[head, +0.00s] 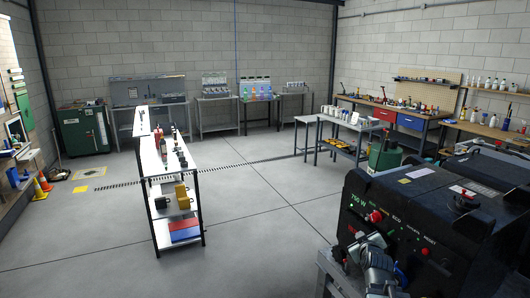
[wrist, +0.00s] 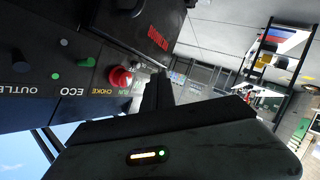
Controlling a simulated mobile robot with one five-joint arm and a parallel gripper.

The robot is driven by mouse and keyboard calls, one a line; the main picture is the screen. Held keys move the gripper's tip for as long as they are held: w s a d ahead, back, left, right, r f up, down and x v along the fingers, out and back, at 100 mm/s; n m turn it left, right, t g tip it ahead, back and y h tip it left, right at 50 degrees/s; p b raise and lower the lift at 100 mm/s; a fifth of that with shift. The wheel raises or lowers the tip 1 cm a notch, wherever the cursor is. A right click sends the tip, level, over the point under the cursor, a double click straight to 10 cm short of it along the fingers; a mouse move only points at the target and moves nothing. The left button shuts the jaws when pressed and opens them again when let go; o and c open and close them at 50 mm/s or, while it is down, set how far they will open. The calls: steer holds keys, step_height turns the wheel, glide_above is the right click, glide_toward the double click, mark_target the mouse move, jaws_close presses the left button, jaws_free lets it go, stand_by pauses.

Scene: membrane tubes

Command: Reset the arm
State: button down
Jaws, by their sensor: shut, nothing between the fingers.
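My gripper (head: 352,246) shows at the lower right of the head view, at the end of my grey arm, close to the front panel of a black machine (head: 440,215). In the wrist view, my gripper (wrist: 157,92) appears as dark fingers, shut and empty. Beside it there is the machine's panel (wrist: 60,45), with a red button (wrist: 121,77), green buttons and labels such as ECO and CHOKE. I cannot tell whether the fingers touch the panel.
A white shelf unit (head: 165,165) stands mid-floor, with bottles on top and boxes below. A small white table (head: 345,123) stands farther back. Workbenches (head: 385,115) line the walls. A green cabinet (head: 84,130) and orange cones (head: 42,186) are at the left. The floor between is clear.

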steer(key=s+a+f+m+g+y+b, duration=0.1)
steer(key=s+a+f+g+y+b, duration=0.25)
steer(key=a+f, duration=0.8)
steer(key=s+a+f+m+g+b, duration=0.1)
steer(key=s+a+f+g, duration=0.3)
steer(key=s, duration=0.4)
steer(key=s+a+f+m+g, duration=0.2)
steer(key=s+a+f+g, duration=0.3)
steer(key=s, duration=0.3)
steer(key=shift+s+a+f+g+b, duration=0.15)
steer(key=shift+a+f+g+b, duration=0.2)
steer(key=shift+f+g, duration=0.3)
